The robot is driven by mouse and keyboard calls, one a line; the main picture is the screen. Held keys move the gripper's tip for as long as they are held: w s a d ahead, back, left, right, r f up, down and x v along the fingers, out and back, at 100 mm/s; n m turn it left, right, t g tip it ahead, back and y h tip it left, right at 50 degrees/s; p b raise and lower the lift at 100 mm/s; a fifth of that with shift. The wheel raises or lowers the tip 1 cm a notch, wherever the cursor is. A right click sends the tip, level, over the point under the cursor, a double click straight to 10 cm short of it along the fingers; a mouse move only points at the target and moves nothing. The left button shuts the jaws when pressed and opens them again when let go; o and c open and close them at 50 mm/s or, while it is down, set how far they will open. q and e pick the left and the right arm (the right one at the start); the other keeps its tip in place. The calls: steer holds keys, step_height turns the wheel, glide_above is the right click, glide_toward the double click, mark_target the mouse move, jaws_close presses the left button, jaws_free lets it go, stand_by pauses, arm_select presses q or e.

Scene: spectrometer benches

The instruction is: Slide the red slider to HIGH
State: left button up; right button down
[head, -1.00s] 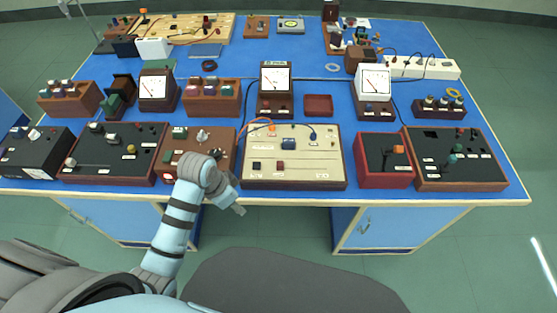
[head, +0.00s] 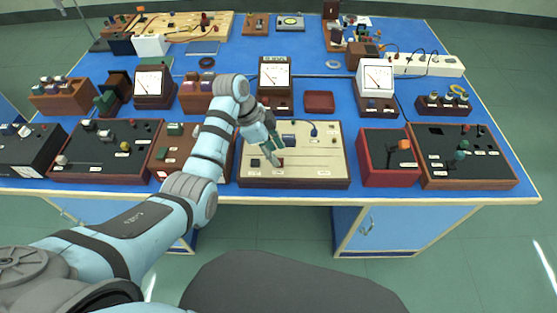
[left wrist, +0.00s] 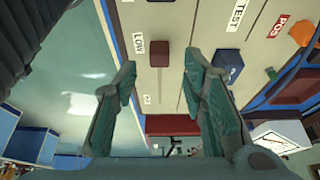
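The cream panel (head: 310,172) in its dark wooden frame lies at the front middle of the bench. The red slider (head: 281,162) sits low on its face, partly covered by my left gripper (head: 274,160). In the left wrist view the slider is a dark reddish block (left wrist: 160,52), beside the LOW label (left wrist: 138,43). I cannot read a HIGH label. My right gripper is not in view.
A black block (head: 255,162) sits left of the red slider. A blue block (head: 288,140) is above it, also in the left wrist view (left wrist: 228,64). A red-sided box (head: 388,177) stands to the right. A meter (head: 275,75) stands behind the panel.

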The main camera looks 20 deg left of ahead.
mark_target(280, 160)
arm_select(q)
steer(key=x, duration=0.3)
jaws_close()
stand_by(0.3)
